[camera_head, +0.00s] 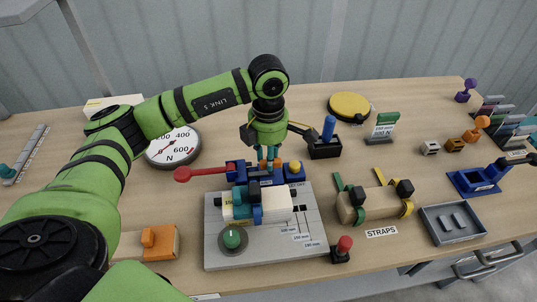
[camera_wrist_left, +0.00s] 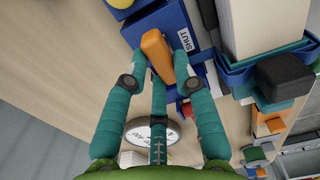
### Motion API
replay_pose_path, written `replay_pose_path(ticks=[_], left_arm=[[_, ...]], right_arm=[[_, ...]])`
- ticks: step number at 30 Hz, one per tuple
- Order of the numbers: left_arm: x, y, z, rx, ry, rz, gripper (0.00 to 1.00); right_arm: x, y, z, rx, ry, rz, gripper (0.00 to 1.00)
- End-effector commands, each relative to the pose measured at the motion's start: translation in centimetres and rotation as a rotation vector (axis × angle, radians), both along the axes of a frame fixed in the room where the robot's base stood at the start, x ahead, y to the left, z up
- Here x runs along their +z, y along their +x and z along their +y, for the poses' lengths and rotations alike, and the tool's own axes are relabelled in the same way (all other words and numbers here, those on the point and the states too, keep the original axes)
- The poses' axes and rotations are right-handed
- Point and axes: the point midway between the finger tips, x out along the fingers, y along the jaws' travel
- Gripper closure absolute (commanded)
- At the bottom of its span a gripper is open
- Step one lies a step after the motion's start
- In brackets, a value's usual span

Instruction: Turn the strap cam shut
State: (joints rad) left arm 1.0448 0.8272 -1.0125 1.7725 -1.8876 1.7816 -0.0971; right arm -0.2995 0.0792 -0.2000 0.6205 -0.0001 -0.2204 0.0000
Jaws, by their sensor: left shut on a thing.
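The strap cam is an orange lever (camera_wrist_left: 157,52) on a blue block (camera_wrist_left: 165,20) with a "SHUT" label (camera_wrist_left: 187,40) beside it in the left wrist view. In the head view the blue block (camera_head: 237,168) sits at the back of a grey fixture plate (camera_head: 215,255). My left gripper (camera_head: 268,156) points down over it from behind. Its teal fingers (camera_wrist_left: 160,66) are closed around the orange lever, which they mostly hide in the head view. A white block (camera_head: 275,203) with blue straps lies in front of the cam. My right gripper is not in view.
A red paddle lever (camera_head: 184,174) sticks out left of the blue block. A dial gauge (camera_head: 173,147) stands behind it. A black box with a blue handle (camera_head: 328,130) is close right of my gripper. A strapped tan block (camera_head: 374,205) and a grey tray (camera_head: 453,226) lie right.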

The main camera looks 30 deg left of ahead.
Motion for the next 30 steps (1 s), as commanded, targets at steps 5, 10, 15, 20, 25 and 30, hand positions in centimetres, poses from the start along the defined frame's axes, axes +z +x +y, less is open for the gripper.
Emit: replay_pose_path(ticks=[5,10,15,20,25,30], left_arm=[[-0.2,-0.1,0.0,0.002,0.001,0.005,0.48],[-0.1,-0.1,0.0,0.001,0.000,0.003,0.48],[0.6,0.0,0.0,0.001,-0.001,-0.001,0.48],[3.2,0.0,0.0,0.000,0.000,-0.004,0.48],[7.0,0.1,0.0,0.001,-0.001,-0.004,0.48],[10.0,0.0,0.0,0.002,0.000,-0.001,0.48]], right_arm=[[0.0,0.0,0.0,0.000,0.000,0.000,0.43],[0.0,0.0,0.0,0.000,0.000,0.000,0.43],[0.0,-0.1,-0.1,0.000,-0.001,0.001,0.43],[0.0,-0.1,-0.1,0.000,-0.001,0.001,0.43],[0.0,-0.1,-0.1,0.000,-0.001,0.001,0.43],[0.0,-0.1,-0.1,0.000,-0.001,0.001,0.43]])
